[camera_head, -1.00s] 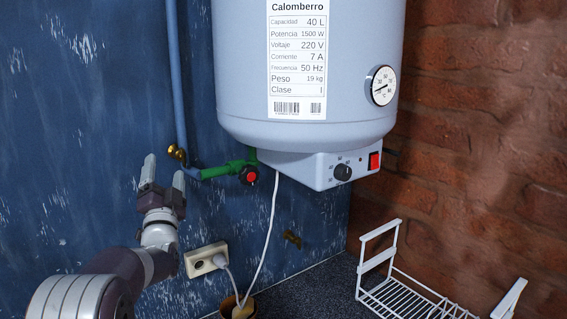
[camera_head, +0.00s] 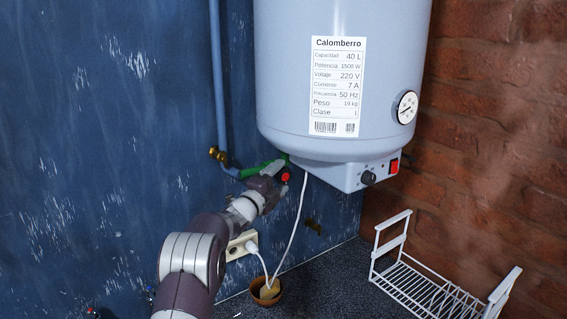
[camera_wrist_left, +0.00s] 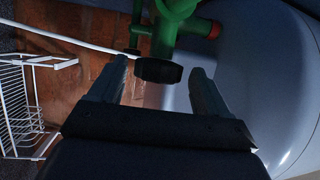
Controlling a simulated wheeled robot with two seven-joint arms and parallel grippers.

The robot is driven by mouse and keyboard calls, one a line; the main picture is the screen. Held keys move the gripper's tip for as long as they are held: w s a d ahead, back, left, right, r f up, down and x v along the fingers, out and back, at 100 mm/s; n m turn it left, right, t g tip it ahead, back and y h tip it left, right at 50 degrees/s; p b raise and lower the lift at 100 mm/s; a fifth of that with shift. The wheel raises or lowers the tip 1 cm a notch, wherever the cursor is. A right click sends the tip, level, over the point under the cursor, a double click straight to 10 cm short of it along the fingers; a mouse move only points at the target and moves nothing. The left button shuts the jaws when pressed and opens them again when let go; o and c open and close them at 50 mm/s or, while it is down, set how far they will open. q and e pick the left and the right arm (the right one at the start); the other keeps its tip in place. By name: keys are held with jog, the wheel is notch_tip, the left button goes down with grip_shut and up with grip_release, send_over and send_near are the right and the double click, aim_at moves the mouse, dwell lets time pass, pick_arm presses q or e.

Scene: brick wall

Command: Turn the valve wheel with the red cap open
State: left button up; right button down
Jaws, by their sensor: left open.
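The valve wheel with the red cap (camera_head: 286,177) sits on the green pipe fitting (camera_head: 252,171) under the water heater, at the middle of the head view. My left gripper (camera_head: 279,173) is at the wheel in the head view. In the wrist view its two fingers (camera_wrist_left: 160,80) are apart, one on each side of the wheel, with gaps visible on both sides. My right gripper is not in view.
The water heater (camera_head: 340,60) hangs just above and right of the valve. A white cable (camera_head: 297,215) hangs close by the gripper, running to a wall socket (camera_head: 237,247). A white wire rack (camera_head: 425,285) stands on the dark counter (camera_head: 335,285) at the lower right.

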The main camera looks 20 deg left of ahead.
pick_arm(q)
jog(key=shift+w+d+r, duration=0.2)
jog(key=shift+w+r, duration=0.1)
jog(key=shift+w, duration=0.2)
jog(key=shift+w+d+f+p, duration=0.1)
jog(key=shift+w+p, duration=0.25)
jog(key=shift+w+d+f, duration=0.1)
jog(key=shift+w+f, duration=0.1)
jog(key=shift+w, duration=0.25)
jog(key=shift+s, duration=0.1)
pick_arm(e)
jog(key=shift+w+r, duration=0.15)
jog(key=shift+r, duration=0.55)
